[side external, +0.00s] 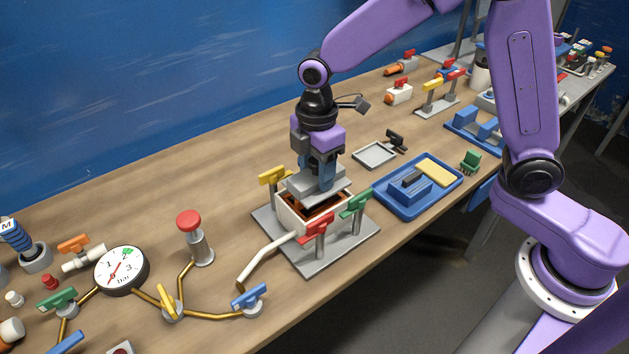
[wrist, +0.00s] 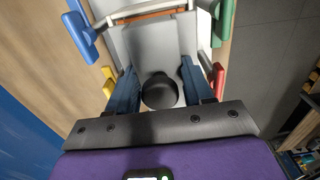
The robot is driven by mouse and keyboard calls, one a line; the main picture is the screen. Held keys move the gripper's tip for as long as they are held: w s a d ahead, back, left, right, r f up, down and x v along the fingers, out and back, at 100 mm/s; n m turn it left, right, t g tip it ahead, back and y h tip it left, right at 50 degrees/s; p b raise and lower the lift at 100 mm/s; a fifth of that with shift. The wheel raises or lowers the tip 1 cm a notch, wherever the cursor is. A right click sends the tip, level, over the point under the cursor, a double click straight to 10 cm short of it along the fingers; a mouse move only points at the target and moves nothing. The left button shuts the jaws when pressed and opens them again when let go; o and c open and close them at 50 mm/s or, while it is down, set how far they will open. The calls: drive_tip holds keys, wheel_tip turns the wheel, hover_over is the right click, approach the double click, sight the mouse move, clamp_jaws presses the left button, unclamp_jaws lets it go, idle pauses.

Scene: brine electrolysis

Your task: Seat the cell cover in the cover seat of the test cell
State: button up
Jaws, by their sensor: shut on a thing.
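The cell cover (side external: 318,184) is a grey plate with a dark round knob, which shows in the wrist view (wrist: 159,92). My gripper (side external: 322,178) is shut on the cover from above, with blue fingers on both sides of the knob. The test cell (side external: 290,212) is a pale open box with an orange-brown inside, on a grey base plate (side external: 309,262). The cover is over the cell's opening, looks slightly tilted, and leaves part of the front opening uncovered. In the wrist view an orange strip (wrist: 150,13) of the opening shows past the cover. The seat itself is mostly hidden.
Yellow (side external: 272,175), red (side external: 317,229) and green (side external: 356,203) clamp handles stand close around the cell. A blue handle (wrist: 80,36) shows in the wrist view. A pale pipe (side external: 265,257) meets the cell. A blue tray (side external: 415,205) and a grey tray (side external: 375,154) lie to the right.

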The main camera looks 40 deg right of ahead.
sight(314, 172)
drive_tip(key=shift+w+a+f, duration=0.1)
drive_tip(key=shift+w+f, duration=0.1)
drive_tip(key=shift+f, duration=1.6)
drive_tip(key=shift+f, duration=0.2)
drive_tip(key=o, duration=1.1)
drive_tip(key=shift+o, duration=0.2)
drive_tip(key=shift+r, duration=0.1)
wheel_tip(314, 172, up, 12)
drive_tip(key=shift+r, duration=0.15)
